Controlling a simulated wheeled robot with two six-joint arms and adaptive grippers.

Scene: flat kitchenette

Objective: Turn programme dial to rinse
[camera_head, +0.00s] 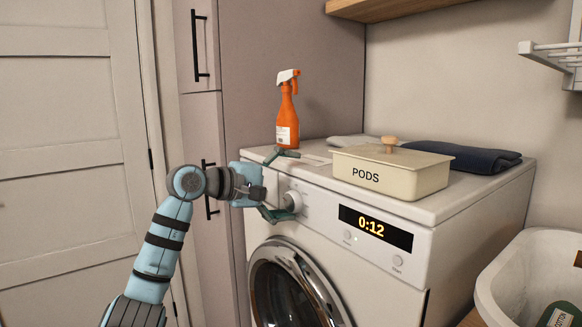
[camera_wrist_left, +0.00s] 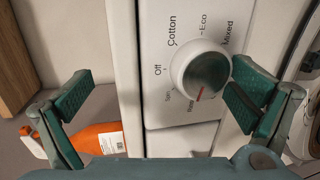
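The programme dial (camera_head: 291,201) is a round white knob on the washing machine's front panel. In the left wrist view the dial (camera_wrist_left: 192,62) has a dark, shaded face and a red mark near its lower edge. The mark points down towards a small label that seems to read Rinse, though it is hard to read. Cotton, Eco, Mixed and Off are printed around it. My left gripper (camera_head: 283,183) is at the panel, its fingers spread wide. In the wrist view the left gripper (camera_wrist_left: 160,98) has one finger close beside the dial and the other well away. My right gripper is out of view.
An orange spray bottle (camera_head: 287,117) stands on the washing machine (camera_head: 405,268) just behind the upper finger. A PODS box (camera_head: 414,176) and folded dark cloth (camera_head: 465,158) are also on top. A white basket (camera_head: 505,262) is at right.

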